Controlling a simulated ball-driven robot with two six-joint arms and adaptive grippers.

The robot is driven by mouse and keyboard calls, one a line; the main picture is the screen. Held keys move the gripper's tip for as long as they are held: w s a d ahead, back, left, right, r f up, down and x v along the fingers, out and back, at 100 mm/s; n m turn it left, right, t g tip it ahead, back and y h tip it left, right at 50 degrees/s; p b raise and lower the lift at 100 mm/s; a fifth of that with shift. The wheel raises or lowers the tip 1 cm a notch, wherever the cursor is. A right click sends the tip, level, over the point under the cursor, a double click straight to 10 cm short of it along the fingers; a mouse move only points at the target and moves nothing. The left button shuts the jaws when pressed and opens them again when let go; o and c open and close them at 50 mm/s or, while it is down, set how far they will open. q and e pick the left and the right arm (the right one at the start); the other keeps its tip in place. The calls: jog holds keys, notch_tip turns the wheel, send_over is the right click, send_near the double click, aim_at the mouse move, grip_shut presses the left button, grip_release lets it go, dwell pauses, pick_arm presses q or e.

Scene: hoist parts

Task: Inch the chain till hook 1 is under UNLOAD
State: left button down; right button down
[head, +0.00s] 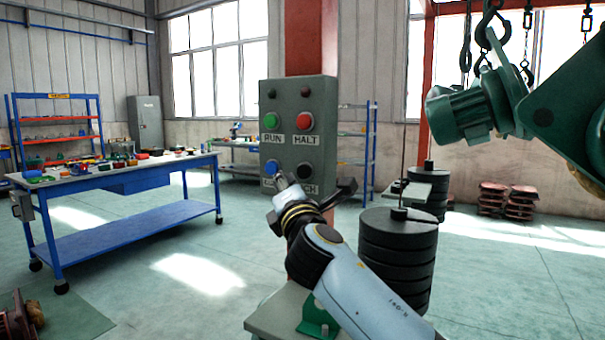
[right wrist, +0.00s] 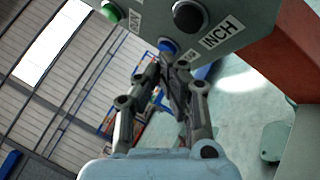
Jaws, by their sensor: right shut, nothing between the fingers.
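The grey-green control box (head: 298,125) stands in front of a red post. It has a green RUN button (head: 271,121), a red HALT button (head: 304,122), a blue button (head: 270,167) and a black button (head: 304,170). The black button's label, partly covered in the head view, reads INCH (right wrist: 219,35) in the right wrist view. My right gripper (head: 281,180) is shut and empty. Its fingertips are close to the blue button (right wrist: 168,46); contact cannot be told. Dark hooks (head: 491,30) hang at upper right; no hook number or UNLOAD sign is readable. My left gripper is out of view.
A green motor (head: 460,112) juts in at the right. Stacked black weights (head: 397,250) stand right of my right arm. A blue workbench (head: 130,176) with small parts is at left. Open floor (head: 160,260) lies between bench and box.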

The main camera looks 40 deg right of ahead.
aim_at(304, 172)
jog(key=shift+w+d, duration=0.25)
jog(key=shift+d, duration=0.3)
jog(key=shift+w+d, duration=0.2)
jog(key=shift+d, duration=0.35)
jog(key=shift+d, duration=0.15)
dwell(0.6)
jog(key=shift+w+d, duration=0.2)
jog(key=shift+d, duration=0.05)
